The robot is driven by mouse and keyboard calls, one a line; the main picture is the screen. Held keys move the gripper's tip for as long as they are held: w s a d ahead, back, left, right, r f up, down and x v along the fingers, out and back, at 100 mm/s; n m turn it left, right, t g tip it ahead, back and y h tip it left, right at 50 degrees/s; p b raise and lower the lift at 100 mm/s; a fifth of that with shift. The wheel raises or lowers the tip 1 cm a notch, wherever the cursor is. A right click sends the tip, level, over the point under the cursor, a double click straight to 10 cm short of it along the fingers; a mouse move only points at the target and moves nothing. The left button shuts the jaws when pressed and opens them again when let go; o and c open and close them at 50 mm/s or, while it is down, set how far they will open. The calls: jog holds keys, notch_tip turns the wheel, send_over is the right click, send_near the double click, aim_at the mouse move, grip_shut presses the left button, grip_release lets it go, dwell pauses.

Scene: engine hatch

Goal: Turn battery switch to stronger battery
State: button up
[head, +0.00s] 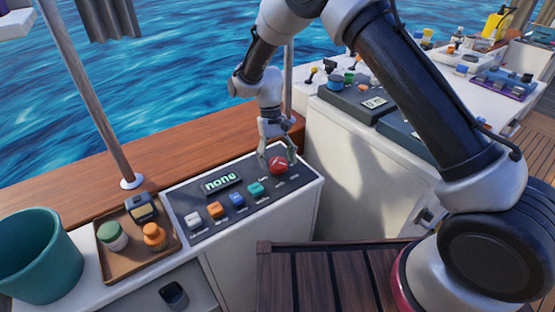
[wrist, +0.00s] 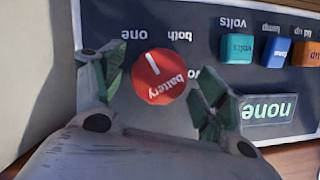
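The battery switch is a round red knob (head: 278,165) at the right end of the dark panel. In the wrist view the knob (wrist: 160,88) reads "battery" and its white line points up and slightly left, on the side of the "one" (wrist: 138,34) and "both" (wrist: 180,35) labels. A third label at its right is partly hidden by a finger. The display (head: 221,182) reads "none", also in the wrist view (wrist: 268,109). My gripper (head: 277,150) is over the knob, open, with one fingertip on each side (wrist: 165,76); contact is unclear.
White, orange, blue and teal switches (head: 256,190) line the panel left of the knob; the teal one reads "volts" in the wrist view. A brown tray (head: 140,272) with small jars and a teal bucket (head: 38,255) stand further left. A raised white cabinet (head: 345,165) is at the right.

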aim_at(281, 158)
jog(key=v, duration=1.2)
jog(key=shift+n, duration=0.5)
jog(key=s+d+f, duration=0.2)
jog(key=shift+s+d+f, duration=0.1)
jog(key=shift+s+d, duration=0.15)
jog(key=shift+d, duration=0.05)
jog(key=s+d+r+t+y, duration=0.1)
jog(key=s+d+r, duration=0.4)
jog(key=d+r, duration=0.3)
jog(key=s+d+r+t, duration=0.2)
jog(key=s+d+r, duration=0.35)
jog(key=d, duration=0.45)
jog(key=s+d+r+m+t, duration=0.2)
jog(key=s+d+r, duration=0.3)
jog(key=s+d, duration=0.2)
jog(key=s+d+r+m+t, duration=0.2)
jog(key=s+d+r, duration=0.3)
jog(key=s+d, duration=0.3)
jog(key=shift+s+d+r+m+t, duration=0.25)
jog(key=shift+d+m+t, duration=0.15)
jog(key=shift+t, duration=0.4)
